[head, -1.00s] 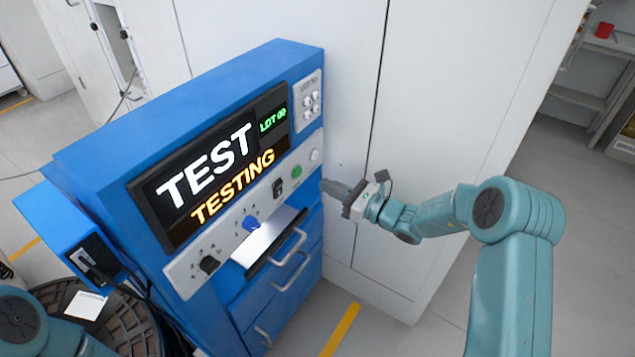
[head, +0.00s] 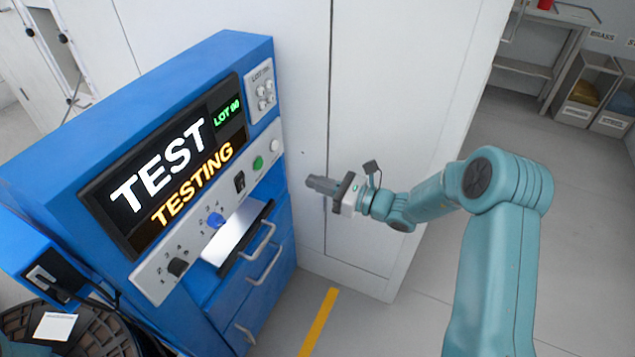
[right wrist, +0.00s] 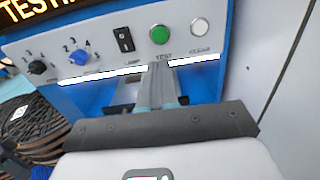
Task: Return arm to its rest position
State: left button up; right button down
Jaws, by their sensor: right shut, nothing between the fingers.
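My right gripper (head: 312,184) is shut and empty, in the air to the right of the blue test station (head: 150,85) and apart from it. In the right wrist view its closed fingers (right wrist: 158,75) point toward the panel, below the green button (right wrist: 160,34). The station's screen (head: 165,165) reads "TEST", "TESTING" and "LOT 00". The panel carries a black knob (head: 178,267), a blue knob (head: 215,220), a black switch (head: 239,182), the green button (head: 258,163) and a white button (head: 274,146). My left gripper is out of view.
Handled drawers (head: 265,265) sit under the panel. A tall white cabinet (head: 400,90) stands behind my right gripper. A dark round grated item (head: 85,335) is at lower left. Shelves with bins (head: 580,100) are at far right. The floor (head: 410,315) between is clear.

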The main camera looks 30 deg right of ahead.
jog(key=shift+w, duration=0.1)
jog(key=s+a+f+n+g+p, duration=0.3)
jog(key=s+a+f+n+g, duration=0.5)
jog(key=s+a+f+g, duration=0.55)
jog(key=s+f+n+h+p, duration=0.1)
jog(key=s+f+n+h, duration=0.1)
jog(key=s+n, duration=0.6)
jog(key=s+f+n+h+p, duration=0.2)
jog(key=s+n+h, duration=0.3)
jog(key=n, duration=0.5)
jog(key=s+f, duration=0.1)
jog(key=s, duration=0.1)
jog(key=shift+s+a, duration=0.4)
